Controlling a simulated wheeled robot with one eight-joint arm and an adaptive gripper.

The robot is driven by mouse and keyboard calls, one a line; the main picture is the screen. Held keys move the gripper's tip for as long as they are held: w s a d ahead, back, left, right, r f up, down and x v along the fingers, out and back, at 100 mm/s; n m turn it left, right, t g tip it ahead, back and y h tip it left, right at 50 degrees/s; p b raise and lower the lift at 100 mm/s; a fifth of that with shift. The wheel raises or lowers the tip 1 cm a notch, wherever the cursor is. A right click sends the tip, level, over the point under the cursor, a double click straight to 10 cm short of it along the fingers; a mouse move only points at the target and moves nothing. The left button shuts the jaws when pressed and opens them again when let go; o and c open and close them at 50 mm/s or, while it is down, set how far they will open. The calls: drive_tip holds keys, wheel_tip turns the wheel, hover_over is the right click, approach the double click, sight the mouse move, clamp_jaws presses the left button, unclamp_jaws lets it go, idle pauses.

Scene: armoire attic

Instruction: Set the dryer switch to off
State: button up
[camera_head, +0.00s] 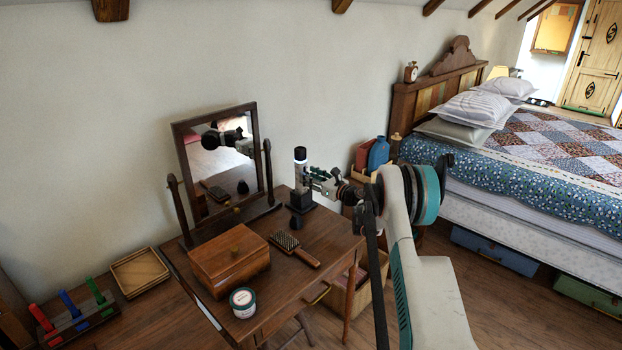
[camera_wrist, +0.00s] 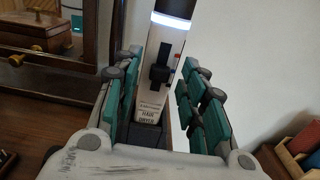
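The hair dryer (camera_head: 300,155) stands upright in a dark base at the back right of the dressing table (camera_head: 325,225). In the wrist view the dryer (camera_wrist: 174,8) has a bright white band and a label reading hair dryer. Its dark switch (camera_wrist: 160,74) sits on a pale panel, with small red and blue marks to its right. I cannot read which setting it is on. My gripper (camera_head: 312,175) is at the dryer's right side in the head view. In the wrist view its green-padded fingers (camera_wrist: 162,62) are spread, one on each side of the panel.
A tilting mirror (camera_head: 215,160), wooden box (camera_head: 228,262), hairbrush (camera_head: 295,250), jar (camera_head: 243,302) and dark cone (camera_head: 296,222) are on the table. A crate (camera_head: 361,177) with red and blue items stands behind my arm. The bed (camera_head: 530,180) is at the right.

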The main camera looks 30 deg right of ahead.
clamp_jaws()
drive_tip(key=shift+f+b, duration=0.7)
drive_tip(key=shift+f, duration=0.55)
unclamp_jaws()
drive_tip(key=v, duration=1.2)
drive_tip(key=shift+a+r, duration=0.1)
drive_tip(key=shift+r, duration=0.05)
